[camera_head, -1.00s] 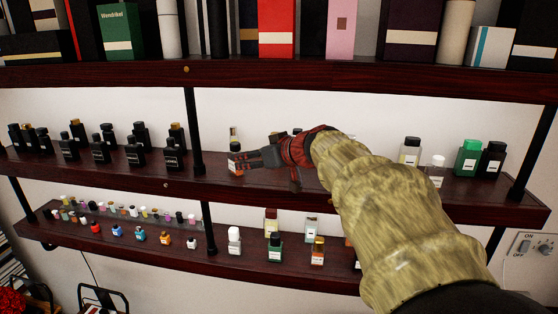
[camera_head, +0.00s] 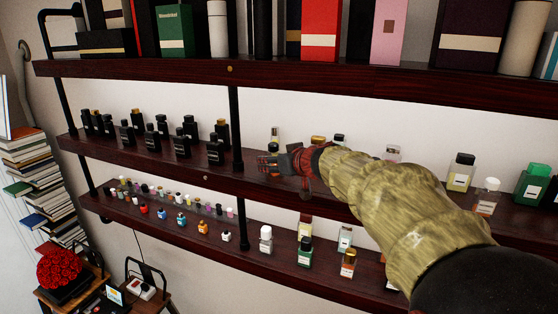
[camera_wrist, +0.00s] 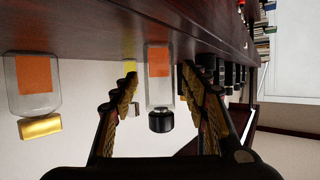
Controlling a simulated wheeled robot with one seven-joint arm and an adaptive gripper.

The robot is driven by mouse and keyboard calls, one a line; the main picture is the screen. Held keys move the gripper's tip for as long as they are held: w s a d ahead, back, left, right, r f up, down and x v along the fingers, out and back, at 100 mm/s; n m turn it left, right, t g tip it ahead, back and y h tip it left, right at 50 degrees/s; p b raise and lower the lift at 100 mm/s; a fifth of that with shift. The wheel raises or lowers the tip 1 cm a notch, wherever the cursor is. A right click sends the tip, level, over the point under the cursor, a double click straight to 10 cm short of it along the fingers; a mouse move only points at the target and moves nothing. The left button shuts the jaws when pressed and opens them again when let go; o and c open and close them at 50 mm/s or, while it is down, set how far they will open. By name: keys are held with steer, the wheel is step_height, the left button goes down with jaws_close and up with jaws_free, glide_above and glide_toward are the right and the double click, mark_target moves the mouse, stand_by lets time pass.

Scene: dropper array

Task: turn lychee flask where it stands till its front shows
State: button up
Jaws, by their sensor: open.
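No flask's name is readable, so I cannot tell for sure which one is the lychee flask. In the wrist view, which is upside down, a clear flask with an orange patch and black cap (camera_wrist: 160,88) stands on the shelf between the fingers of my gripper (camera_wrist: 164,86). The fingers are open, one on each side, with gaps to the flask. In the head view my gripper (camera_head: 268,165) is at the middle shelf and hides most of what it faces. A small flask with a pale gold top (camera_head: 275,135) shows just behind it.
A clear flask with a gold cap (camera_wrist: 33,90) stands to the left in the wrist view. Black bottles (camera_head: 157,140) fill the middle shelf's left part. A black post (camera_head: 237,130) rises left of my gripper. The upper shelf (camera_head: 300,82) runs overhead.

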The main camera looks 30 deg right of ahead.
steer(key=shift+w+f, duration=0.1)
steer(key=shift+w, duration=0.1)
steer(key=shift+c, duration=0.5)
jaws_close()
